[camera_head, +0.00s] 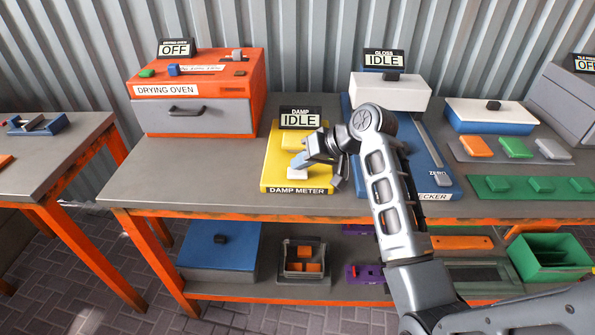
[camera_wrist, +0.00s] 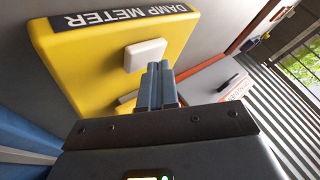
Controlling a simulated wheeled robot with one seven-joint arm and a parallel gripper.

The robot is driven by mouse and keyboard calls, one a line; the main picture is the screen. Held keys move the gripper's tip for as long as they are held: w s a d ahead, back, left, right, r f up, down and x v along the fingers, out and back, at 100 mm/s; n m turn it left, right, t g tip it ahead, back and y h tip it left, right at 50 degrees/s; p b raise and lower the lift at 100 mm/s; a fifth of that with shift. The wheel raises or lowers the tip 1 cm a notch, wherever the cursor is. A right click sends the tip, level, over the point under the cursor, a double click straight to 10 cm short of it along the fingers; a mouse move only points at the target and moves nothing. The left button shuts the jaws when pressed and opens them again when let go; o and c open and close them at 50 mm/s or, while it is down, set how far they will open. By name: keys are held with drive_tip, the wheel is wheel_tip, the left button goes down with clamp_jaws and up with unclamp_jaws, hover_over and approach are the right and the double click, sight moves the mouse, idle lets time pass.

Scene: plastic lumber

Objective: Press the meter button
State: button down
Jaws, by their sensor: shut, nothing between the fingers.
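The damp meter (camera_head: 272,180) is a yellow slab on the bench, labelled DAMP METER, with a sign (camera_head: 300,119) reading IDLE at its back. It also shows in the wrist view (camera_wrist: 85,65). A white block-shaped button (camera_wrist: 146,54) rises from its yellow face; it also shows in the head view (camera_head: 297,174). My gripper (camera_head: 300,161) is over the meter, its fingers together and empty. In the wrist view the fingertips (camera_wrist: 158,67) are close beside the white button; I cannot tell whether they touch it. My gripper partly hides the meter's right side.
An orange drying oven (camera_head: 205,75) with an OFF sign stands left of the meter. A blue gloss checker (camera_head: 434,180) with a white block (camera_head: 390,92) and an IDLE sign is on the right. Green and coloured samples (camera_head: 515,147) lie further right. The bench is clear left of the meter.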

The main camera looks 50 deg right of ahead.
sight(302, 172)
drive_tip(key=shift+f, duration=0.4)
idle(0.4)
drive_tip(key=shift+r, duration=0.1)
drive_tip(key=shift+r+p, duration=0.85)
drive_tip(key=shift+p, duration=0.1)
wheel_tip(302, 172, up, 3)
drive_tip(key=p, duration=0.2)
drive_tip(key=shift+f+p, duration=0.1)
drive_tip(key=shift+p, duration=0.3)
drive_tip(key=shift+r, duration=1.1)
drive_tip(key=shift+f, duration=0.1)
